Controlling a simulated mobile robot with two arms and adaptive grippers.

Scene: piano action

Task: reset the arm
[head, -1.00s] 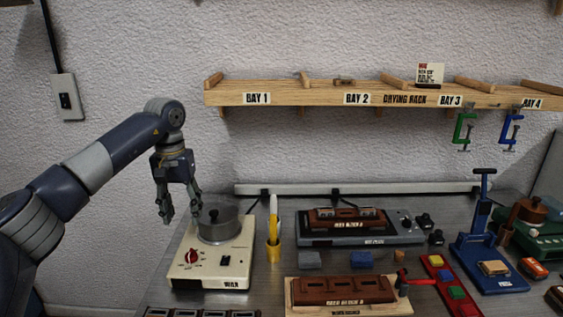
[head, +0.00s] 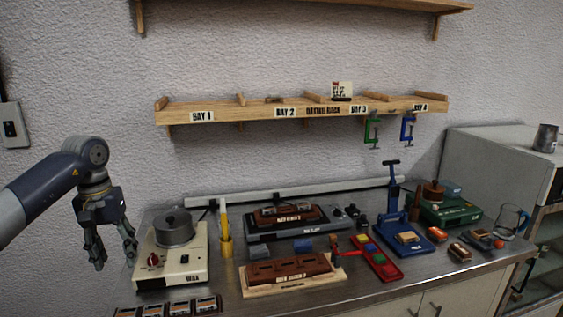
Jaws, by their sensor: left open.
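My left arm comes in from the left edge, and its gripper (head: 114,262) points downward with its fingers apart and nothing between them. In the picture it is at the left side of the cream wax heater (head: 183,268), which has a lidded grey pot (head: 174,228) on top. Whether the fingertips touch the heater cannot be told, but they look apart from it. My right gripper is not in view.
The drying rack (head: 300,110) hangs on the wall. A cabinet (head: 500,165) stands at right.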

